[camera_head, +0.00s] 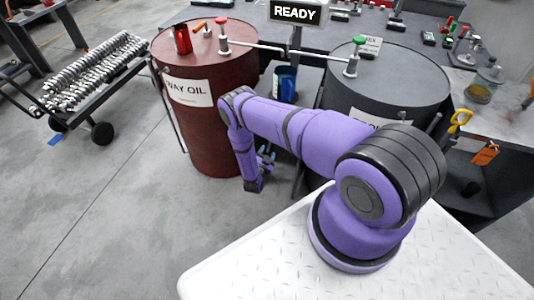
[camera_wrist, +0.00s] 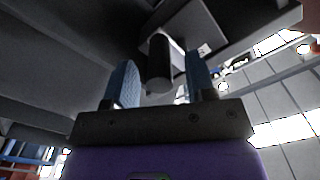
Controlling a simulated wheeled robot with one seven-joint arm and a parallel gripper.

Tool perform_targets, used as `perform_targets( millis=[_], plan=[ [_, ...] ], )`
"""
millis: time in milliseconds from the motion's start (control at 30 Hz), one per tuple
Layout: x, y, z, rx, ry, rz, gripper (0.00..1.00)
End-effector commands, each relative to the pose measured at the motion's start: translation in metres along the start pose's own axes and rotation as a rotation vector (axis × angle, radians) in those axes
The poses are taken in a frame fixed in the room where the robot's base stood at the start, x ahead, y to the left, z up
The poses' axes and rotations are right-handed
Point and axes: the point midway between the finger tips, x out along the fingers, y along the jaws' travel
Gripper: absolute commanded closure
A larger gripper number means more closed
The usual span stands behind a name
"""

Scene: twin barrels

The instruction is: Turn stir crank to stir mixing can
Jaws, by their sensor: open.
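My gripper (camera_head: 266,155) is low between the two barrels, in front of the red one. In the wrist view its two blue fingers (camera_wrist: 161,60) are spread apart. A dark cylindrical grip (camera_wrist: 158,65), which looks like the stir crank's handle, shows between the fingers with gaps on both sides. A pale metal part (camera_wrist: 178,45) is behind it. I cannot tell how far the grip reaches between the fingers. In the head view a blue can (camera_head: 287,84) stands between the barrels; it may be the mixing can. The crank is not clear there.
The red WAY OIL barrel (camera_head: 211,130) is left of my gripper. The dark grey barrel (camera_head: 400,88) is right, partly behind my arm. A READY sign (camera_head: 295,12) stands between them. A cart (camera_head: 95,75) is at the left. The floor in front left is clear.

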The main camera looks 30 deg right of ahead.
Motion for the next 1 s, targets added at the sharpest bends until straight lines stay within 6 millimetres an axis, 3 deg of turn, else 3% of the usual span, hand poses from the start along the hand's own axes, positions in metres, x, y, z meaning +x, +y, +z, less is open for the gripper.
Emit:
perform_targets(
  millis=[333,500,567,1000],
  plan=[
    [0.0036,0.0000,0.0000,-0.001,-0.001,0.001,0.49],
    [0.0035,0.0001,0.0000,0.000,-0.001,0.001,0.89],
    [0.0035,0.0000,0.0000,0.000,-0.001,0.001,0.98],
    [0.0030,0.0039,-0.0025,-0.090,-0.001,0.001,0.98]
  ],
)
